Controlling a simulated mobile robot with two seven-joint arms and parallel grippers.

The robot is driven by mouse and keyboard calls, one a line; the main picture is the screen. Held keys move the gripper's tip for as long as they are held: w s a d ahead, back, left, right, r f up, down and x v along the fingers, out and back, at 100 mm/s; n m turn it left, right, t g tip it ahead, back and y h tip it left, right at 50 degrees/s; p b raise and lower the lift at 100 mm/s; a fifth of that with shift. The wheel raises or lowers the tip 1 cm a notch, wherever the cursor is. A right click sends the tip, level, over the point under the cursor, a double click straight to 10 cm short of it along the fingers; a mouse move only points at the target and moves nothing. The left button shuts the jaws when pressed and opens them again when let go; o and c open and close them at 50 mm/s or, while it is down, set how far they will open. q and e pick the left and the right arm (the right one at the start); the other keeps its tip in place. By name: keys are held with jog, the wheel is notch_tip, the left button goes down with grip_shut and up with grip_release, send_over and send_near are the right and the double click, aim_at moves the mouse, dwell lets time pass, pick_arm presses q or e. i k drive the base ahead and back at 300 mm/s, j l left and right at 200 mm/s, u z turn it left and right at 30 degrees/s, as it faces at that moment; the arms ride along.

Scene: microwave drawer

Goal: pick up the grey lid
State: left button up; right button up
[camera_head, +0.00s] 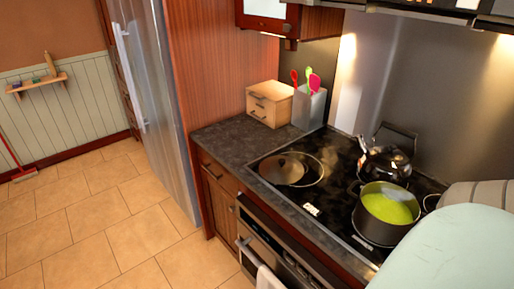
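The grey lid (284,169) is a round, dark, shiny disc with a small knob. It lies at the left end of the black stovetop (318,205), close to the counter. I cannot tell whether a shallow pan is under it. Neither my left nor my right gripper can be made out in the head view.
A dark pot (377,224) with green contents and a kettle (385,164) stand on the stovetop right of the lid. A wooden drawer box (270,103) and a utensil holder (309,107) stand on the counter behind. The tiled floor (95,222) at left is clear.

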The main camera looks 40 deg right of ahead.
aim_at(282, 169)
jog(key=i, duration=1.7)
jog(key=i+j+z, duration=0.1)
jog(key=i+z, duration=0.25)
jog(key=i, duration=0.2)
jog(key=i+j+z, duration=0.35)
jog(key=i, duration=0.2)
jog(key=l, duration=0.1)
